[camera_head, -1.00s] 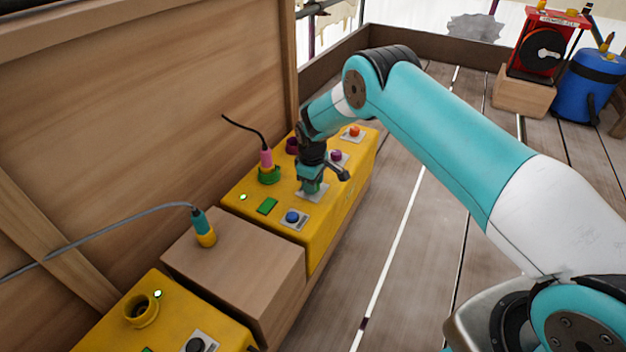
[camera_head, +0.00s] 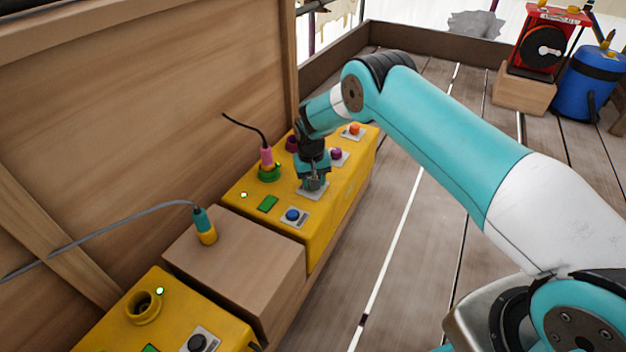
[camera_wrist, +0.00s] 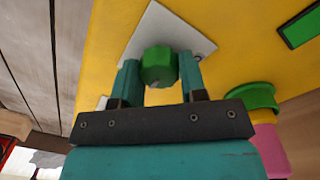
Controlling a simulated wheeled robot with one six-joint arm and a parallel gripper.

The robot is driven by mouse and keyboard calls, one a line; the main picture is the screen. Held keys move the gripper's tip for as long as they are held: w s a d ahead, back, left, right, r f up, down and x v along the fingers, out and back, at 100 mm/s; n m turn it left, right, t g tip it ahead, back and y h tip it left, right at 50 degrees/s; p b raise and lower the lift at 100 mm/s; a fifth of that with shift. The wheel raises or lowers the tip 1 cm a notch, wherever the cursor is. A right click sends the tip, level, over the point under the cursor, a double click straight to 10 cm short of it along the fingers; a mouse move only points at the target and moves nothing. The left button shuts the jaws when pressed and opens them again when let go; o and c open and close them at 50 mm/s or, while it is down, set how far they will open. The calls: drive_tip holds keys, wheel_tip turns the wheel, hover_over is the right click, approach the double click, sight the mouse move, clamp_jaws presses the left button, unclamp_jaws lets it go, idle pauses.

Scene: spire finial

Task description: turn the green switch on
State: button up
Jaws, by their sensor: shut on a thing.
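The green switch (camera_wrist: 158,66) is a green knob on a pale square plate (camera_wrist: 196,38) on top of the yellow box (camera_head: 327,215). In the wrist view the two teal fingers of my gripper (camera_wrist: 160,78) stand on either side of the knob and are shut on it. In the head view my gripper (camera_head: 313,184) points down onto the same plate, and the knob is mostly hidden there. I cannot tell the knob's on or off position.
On the yellow box are a blue button (camera_head: 292,215), a purple button (camera_head: 336,153), an orange button (camera_head: 354,129), a green panel (camera_head: 267,203) and a pink plug (camera_head: 266,158) in a green socket. A wooden block (camera_head: 250,262) separates a second yellow box (camera_head: 180,325).

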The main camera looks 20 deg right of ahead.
drive_tip(key=shift+m, duration=0.5)
drive_tip(key=o, duration=0.9)
drive_tip(key=r+p, duration=0.2)
drive_tip(key=r, duration=0.3)
drive_tip(key=r+p, duration=0.2)
drive_tip(key=r, duration=0.4)
drive_tip(key=r+p, duration=0.1)
drive_tip(key=r, duration=0.5)
drive_tip(key=shift+a+r+p, duration=0.2)
drive_tip(key=shift+a+p, duration=0.15)
drive_tip(key=shift+p, duration=0.05)
